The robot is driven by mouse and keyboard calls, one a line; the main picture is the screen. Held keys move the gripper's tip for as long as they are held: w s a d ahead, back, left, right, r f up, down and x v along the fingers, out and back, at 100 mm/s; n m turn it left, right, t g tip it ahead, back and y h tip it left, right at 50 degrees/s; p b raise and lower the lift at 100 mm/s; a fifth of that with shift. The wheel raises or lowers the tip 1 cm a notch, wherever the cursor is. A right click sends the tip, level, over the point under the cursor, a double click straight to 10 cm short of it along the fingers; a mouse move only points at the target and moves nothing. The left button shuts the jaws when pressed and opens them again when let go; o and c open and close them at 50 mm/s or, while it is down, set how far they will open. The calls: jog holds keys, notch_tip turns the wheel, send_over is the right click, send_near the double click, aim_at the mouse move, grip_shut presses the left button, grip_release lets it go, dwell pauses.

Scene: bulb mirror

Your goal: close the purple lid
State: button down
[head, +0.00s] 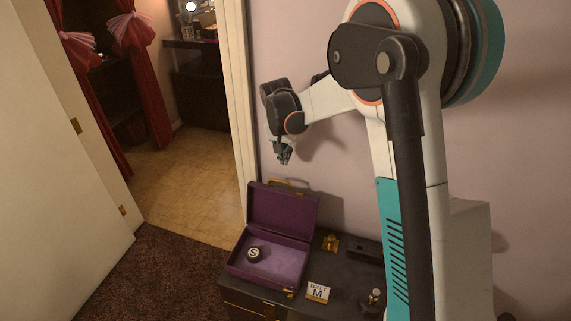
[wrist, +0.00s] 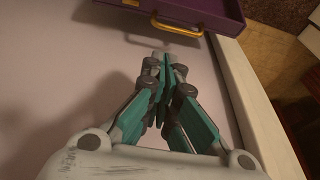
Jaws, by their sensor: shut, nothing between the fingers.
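The purple case stands open on a dark cabinet in the head view. Its purple lid (head: 283,211) is raised against the wall side, with a gold handle (head: 287,186) on its upper edge.
A pale wall is close behind. An open doorway with a door (head: 60,150) lies left.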

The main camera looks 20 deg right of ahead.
jog(key=b+x, duration=0.2)
jog(key=x, duration=0.7)
jog(key=shift+w+d+f, duration=0.1)
jog(key=shift+d+f, duration=0.05)
jog(key=shift+f, duration=0.2)
